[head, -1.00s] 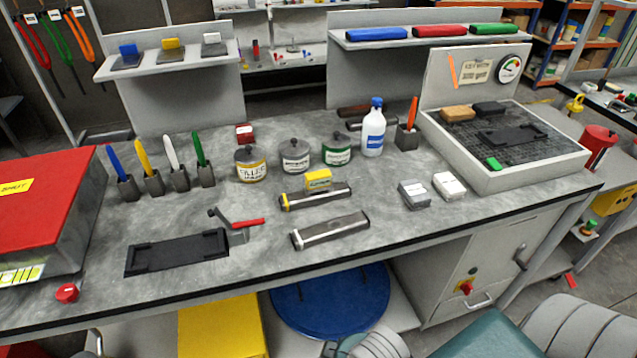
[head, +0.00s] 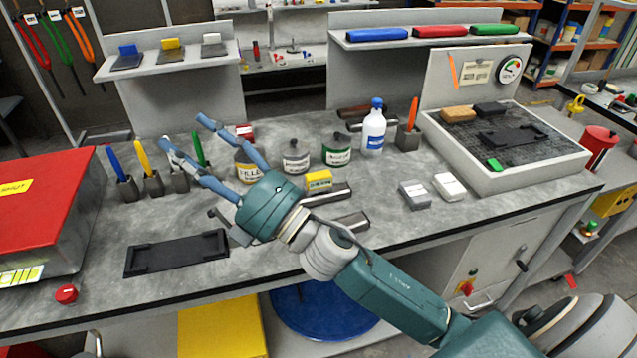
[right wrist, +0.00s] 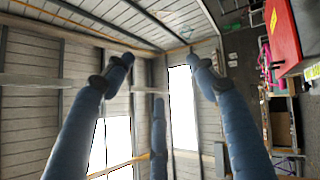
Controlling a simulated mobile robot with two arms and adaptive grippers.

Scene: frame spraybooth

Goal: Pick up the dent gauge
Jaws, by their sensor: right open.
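My right gripper (head: 183,130) is open and empty, reaching over the bench from the lower right, with its fingers apart near the pen-like tools and tins. Its spread fingers also show in the right wrist view (right wrist: 158,62), with nothing between them. I cannot tell for certain which item is the dent gauge. A round dial (head: 510,69) stands on the upright panel at the right, apart from my gripper. My left gripper is out of view.
A red box (head: 50,210) stands at the left. Blue (head: 118,172), yellow and green tools stand in holders. Several tins (head: 336,150), a white bottle (head: 373,132) and a raised tray (head: 520,178) line the back and right. The front middle has free room.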

